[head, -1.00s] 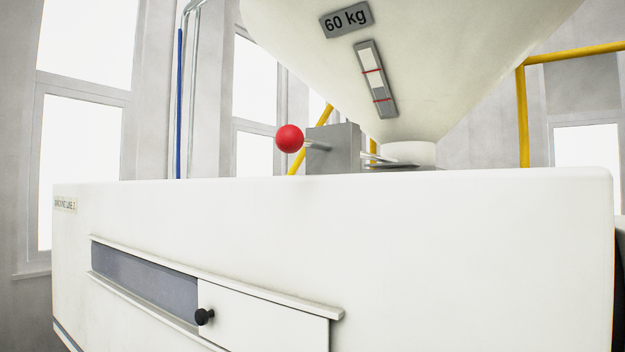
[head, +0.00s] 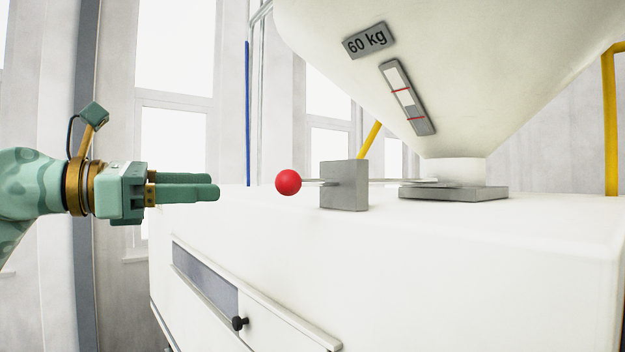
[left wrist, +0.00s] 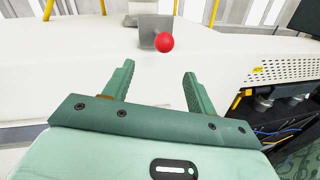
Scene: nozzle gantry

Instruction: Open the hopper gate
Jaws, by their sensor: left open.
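A red ball knob (head: 288,182) sits on the end of a thin rod that runs through a grey block (head: 344,186) to a flat grey plate (head: 453,191) under the white hopper (head: 450,75). My left gripper (head: 219,186) is open and empty, left of the knob with a clear gap, its fingers pointing at it. In the left wrist view the red knob (left wrist: 165,42) is beyond the two spread fingertips (left wrist: 158,70), between their lines. The grey block (left wrist: 150,30) is behind it. My right gripper is not in view.
The white machine housing (head: 400,260) has a flat top under the gate parts. Its front has a sliding panel with a black knob (head: 240,323). A yellow frame post (head: 610,120) stands at right. The left wrist view shows an open bay with cables (left wrist: 285,130) at right.

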